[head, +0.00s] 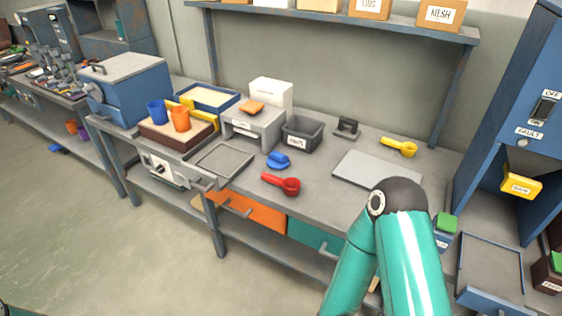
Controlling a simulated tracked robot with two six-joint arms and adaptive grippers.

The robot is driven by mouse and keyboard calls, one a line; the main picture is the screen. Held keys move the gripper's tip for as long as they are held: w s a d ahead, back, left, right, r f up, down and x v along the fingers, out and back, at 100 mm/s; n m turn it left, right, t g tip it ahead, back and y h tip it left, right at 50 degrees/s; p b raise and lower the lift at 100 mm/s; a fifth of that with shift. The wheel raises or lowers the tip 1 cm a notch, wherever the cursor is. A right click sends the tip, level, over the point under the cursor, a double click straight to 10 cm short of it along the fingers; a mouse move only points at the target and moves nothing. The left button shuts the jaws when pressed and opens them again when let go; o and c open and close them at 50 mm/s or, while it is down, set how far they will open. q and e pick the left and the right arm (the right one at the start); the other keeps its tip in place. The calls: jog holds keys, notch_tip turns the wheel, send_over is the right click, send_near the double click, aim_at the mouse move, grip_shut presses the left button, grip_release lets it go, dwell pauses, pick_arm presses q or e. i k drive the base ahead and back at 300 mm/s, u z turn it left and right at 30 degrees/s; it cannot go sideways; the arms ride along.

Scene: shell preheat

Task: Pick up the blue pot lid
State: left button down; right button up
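A small blue piece with a raised top, which looks like the blue pot lid (278,161), lies on the grey workbench (325,184). It sits between the dark grey bin and the red ladle, apart from both. Neither of my grippers is in view. A teal arm of mine rises from the lower right and bends over the bench front; its gripper end is out of the picture.
A red ladle (283,184) lies just in front of the lid. A dark grey bin (302,132) stands behind it, and an empty shallow tray (222,160) lies to its left. A flat grey plate (378,169) and a yellow ladle (399,146) are farther right.

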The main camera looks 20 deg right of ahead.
aim_at(276, 160)
jog(key=i, duration=1)
